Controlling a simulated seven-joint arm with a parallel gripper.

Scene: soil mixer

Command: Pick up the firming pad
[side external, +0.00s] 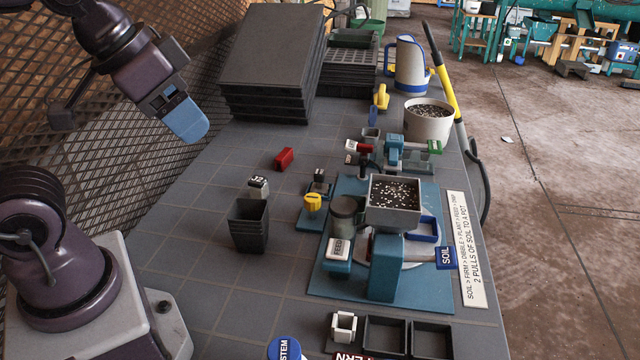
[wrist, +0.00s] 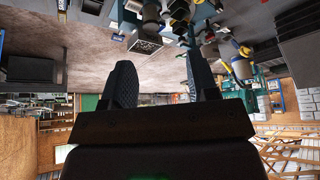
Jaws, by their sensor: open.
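My gripper (side external: 186,118) is raised at the upper left in the side view, above and left of the table, with blue fingers. In the wrist view my gripper (wrist: 162,82) shows two dark fingers apart with nothing between them. I cannot tell for sure which thing is the firming pad. A yellow-knobbed piece (side external: 312,202) on a small teal base stands left of the soil machine. A small block marked 32 (side external: 258,186) and a red block (side external: 284,158) lie nearby. My gripper is well away from all of these.
Dark nested pots (side external: 248,226) stand left of the teal soil machine (side external: 386,268) and its soil hopper (side external: 394,205). Stacked black trays (side external: 268,60) fill the back. A soil bucket (side external: 428,122) and watering can (side external: 408,66) stand at the back right. The table's left middle is clear.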

